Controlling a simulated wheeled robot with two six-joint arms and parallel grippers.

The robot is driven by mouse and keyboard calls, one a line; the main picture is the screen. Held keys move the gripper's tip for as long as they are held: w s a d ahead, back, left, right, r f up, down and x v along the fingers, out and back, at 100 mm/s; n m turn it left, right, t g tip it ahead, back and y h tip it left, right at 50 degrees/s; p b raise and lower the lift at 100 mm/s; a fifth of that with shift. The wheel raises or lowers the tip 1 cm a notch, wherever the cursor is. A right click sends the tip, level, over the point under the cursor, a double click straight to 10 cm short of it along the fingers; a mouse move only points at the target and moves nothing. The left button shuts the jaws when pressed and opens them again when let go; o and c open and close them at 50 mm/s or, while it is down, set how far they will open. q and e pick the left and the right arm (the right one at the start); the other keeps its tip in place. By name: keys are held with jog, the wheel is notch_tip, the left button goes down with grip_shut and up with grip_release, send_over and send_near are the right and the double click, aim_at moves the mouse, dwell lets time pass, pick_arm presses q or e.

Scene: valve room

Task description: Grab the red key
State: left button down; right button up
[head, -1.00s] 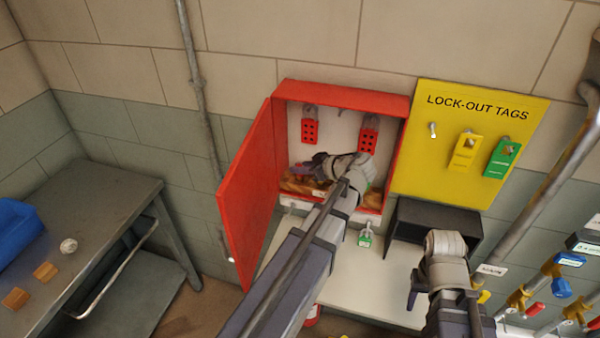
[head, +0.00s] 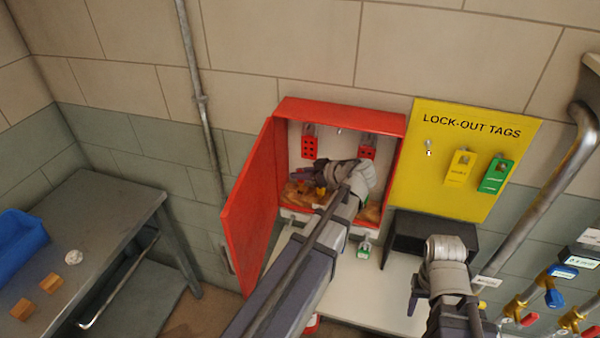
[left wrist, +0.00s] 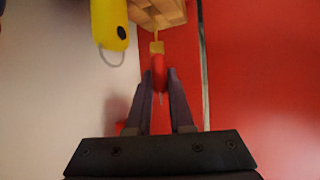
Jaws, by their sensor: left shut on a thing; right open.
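The red key (left wrist: 158,72) shows in the left wrist view between the tips of my left gripper (left wrist: 160,85), with a brass-coloured part at its far end. My left gripper (head: 314,184) is shut on it, inside the open red cabinet (head: 340,109). In the head view my gripper and wrist hide most of the key. My right gripper (head: 416,295) is open and empty, low in front of the dark box.
The cabinet door (head: 247,205) stands open at left. Two red padlocks (head: 309,147) hang inside, and wooden pieces lie on its floor. A yellow tag (left wrist: 110,25) is near my left gripper. A yellow tag board (head: 465,165) and a black box (head: 430,230) are at right.

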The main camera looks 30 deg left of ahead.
pick_arm(q)
jog(key=s+d, duration=1)
jog(key=d, duration=0.4)
jog(key=shift+s+f, duration=0.25)
jog(key=shift+s, duration=0.05)
